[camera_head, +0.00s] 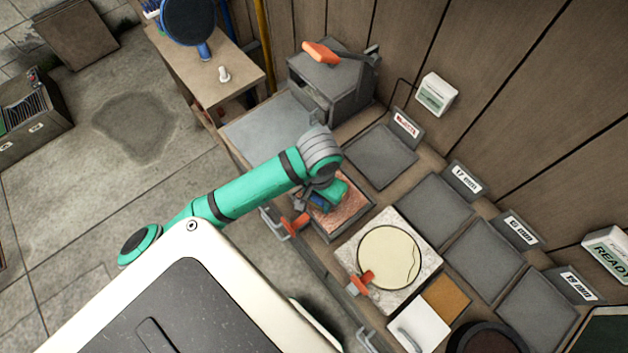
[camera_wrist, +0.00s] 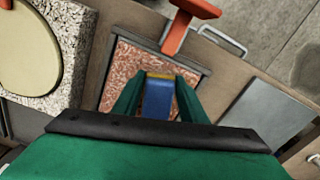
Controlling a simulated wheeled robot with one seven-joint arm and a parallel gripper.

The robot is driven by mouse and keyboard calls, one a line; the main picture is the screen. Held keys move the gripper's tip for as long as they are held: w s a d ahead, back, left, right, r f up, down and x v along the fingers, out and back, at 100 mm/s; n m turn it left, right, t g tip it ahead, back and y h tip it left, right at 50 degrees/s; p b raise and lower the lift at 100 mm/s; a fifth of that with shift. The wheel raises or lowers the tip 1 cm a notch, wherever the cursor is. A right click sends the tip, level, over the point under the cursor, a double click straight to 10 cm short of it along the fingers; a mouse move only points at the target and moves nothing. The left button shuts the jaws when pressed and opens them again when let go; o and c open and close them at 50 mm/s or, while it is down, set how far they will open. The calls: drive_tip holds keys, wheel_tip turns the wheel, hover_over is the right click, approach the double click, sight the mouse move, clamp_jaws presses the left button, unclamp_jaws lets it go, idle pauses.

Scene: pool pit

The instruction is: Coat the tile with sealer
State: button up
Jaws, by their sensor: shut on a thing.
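A reddish-brown, mottled tile (camera_head: 352,208) lies in a dark square frame on the bench; it also shows in the wrist view (camera_wrist: 128,72). My gripper (camera_head: 322,198) is over the tile. In the wrist view its green fingers (camera_wrist: 158,92) are shut on a blue tool (camera_wrist: 157,100) with a yellow strip at its far end. The tool's tip is over the tile; I cannot tell whether it touches. No sealer container can be made out for sure.
An orange clamp (camera_head: 294,226) sits at the tile frame's front edge. Beside it, a speckled slab (camera_head: 421,257) carries a round cream disc (camera_head: 390,256). Several empty grey pads (camera_head: 433,210) with labels line the wall. A grey machine (camera_head: 332,90) with an orange handle stands behind.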

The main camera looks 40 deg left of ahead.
drive_tip(key=shift+w+d+f, duration=0.1)
drive_tip(key=shift+w+d, duration=0.05)
drive_tip(key=shift+w, duration=1.7)
drive_tip(key=shift+w+d, duration=0.2)
drive_tip(key=shift+w, duration=0.85)
drive_tip(key=shift+w+d, duration=0.2)
drive_tip(key=shift+w, duration=0.8)
drive_tip(key=shift+w+d, duration=0.15)
drive_tip(key=shift+w, duration=1.3)
drive_tip(key=shift+s+d, duration=0.15)
drive_tip(key=shift+d, duration=1.1)
drive_tip(key=shift+s+a+f, duration=0.1)
drive_tip(key=shift+s+a, duration=0.1)
drive_tip(key=shift+s, duration=0.95)
drive_tip(key=shift+s+a, duration=0.15)
drive_tip(key=shift+s, duration=1)
drive_tip(key=shift+s+a, duration=0.2)
drive_tip(key=shift+s, duration=1.15)
drive_tip(key=shift+s, duration=0.1)
drive_tip(key=shift+s+a+r, duration=0.15)
drive_tip(key=shift+s, duration=0.7)
drive_tip(key=shift+s+a+r, duration=0.1)
drive_tip(key=shift+s, duration=0.75)
